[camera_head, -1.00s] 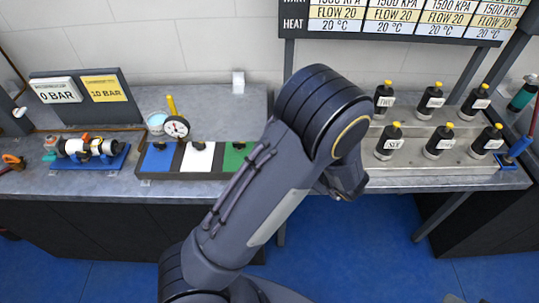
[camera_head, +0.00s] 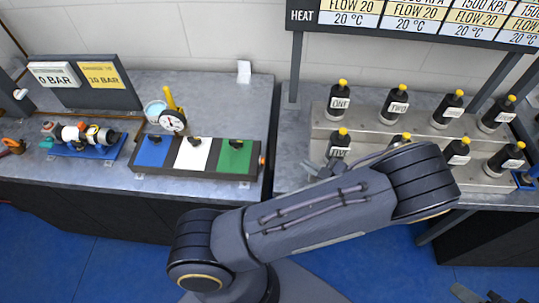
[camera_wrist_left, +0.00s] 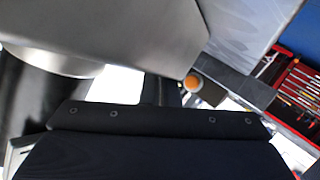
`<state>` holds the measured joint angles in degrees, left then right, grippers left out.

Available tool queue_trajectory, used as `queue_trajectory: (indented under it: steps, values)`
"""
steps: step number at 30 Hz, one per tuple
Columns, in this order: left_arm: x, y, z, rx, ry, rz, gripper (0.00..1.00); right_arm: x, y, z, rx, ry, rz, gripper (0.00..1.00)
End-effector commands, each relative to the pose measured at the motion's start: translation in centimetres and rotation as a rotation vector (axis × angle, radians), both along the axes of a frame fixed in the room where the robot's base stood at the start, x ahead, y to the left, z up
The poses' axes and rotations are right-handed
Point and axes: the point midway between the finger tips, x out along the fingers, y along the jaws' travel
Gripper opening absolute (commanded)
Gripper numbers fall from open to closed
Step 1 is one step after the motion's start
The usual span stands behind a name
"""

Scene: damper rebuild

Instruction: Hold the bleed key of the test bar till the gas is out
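The test bar (camera_head: 141,174) is a dark block on the left bench with blue (camera_head: 154,152), white (camera_head: 193,155) and green (camera_head: 233,158) fields, each with a small black key; which is the bleed key I cannot read. A round gauge (camera_head: 172,122) stands behind it; its reading is too small to tell. My left gripper (camera_head: 318,170) is right of the bar, by the bottle marked FIVE, partly hidden by my arm and apart from the keys. Its fingers are unclear. The left wrist view shows dark gripper parts close up and an orange knob (camera_wrist_left: 192,83).
A white 0 BAR sign (camera_head: 53,75) and a yellow 10 BAR sign (camera_head: 102,76) stand behind. A damper on a blue stand (camera_head: 84,138) lies left. Several black bottles, one marked TWO (camera_head: 396,102), stand on a metal rack right. A red tool tray (camera_wrist_left: 295,90) shows in the wrist view.

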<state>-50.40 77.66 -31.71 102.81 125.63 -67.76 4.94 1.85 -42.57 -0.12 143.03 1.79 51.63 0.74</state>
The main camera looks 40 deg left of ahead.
Motion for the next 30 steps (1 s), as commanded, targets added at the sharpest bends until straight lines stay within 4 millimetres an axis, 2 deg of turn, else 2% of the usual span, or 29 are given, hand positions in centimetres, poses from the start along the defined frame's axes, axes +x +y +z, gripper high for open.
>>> queue_trajectory:
  steps: [9, 14, 26, 30]
  values:
    - [0.1, -0.1, -0.2, -0.007, -0.001, -0.005, 0.00, 0.0, 0.0, 0.0, 0.000, 0.000, 0.000, 0.36]
    - [-0.3, 0.5, -0.1, -0.005, 0.001, -0.005, 0.00, 0.0, 0.0, 0.2, 0.000, 0.000, 0.000, 0.36]
    - [-3.2, 5.2, 0.0, -0.001, 0.001, -0.004, 0.00, 0.0, 0.0, 1.0, 0.000, 0.000, 0.000, 0.36]
    - [-3.9, 6.5, -0.2, -0.005, 0.001, -0.004, 0.00, 0.0, 0.0, 0.6, 0.000, 0.000, 0.000, 0.36]
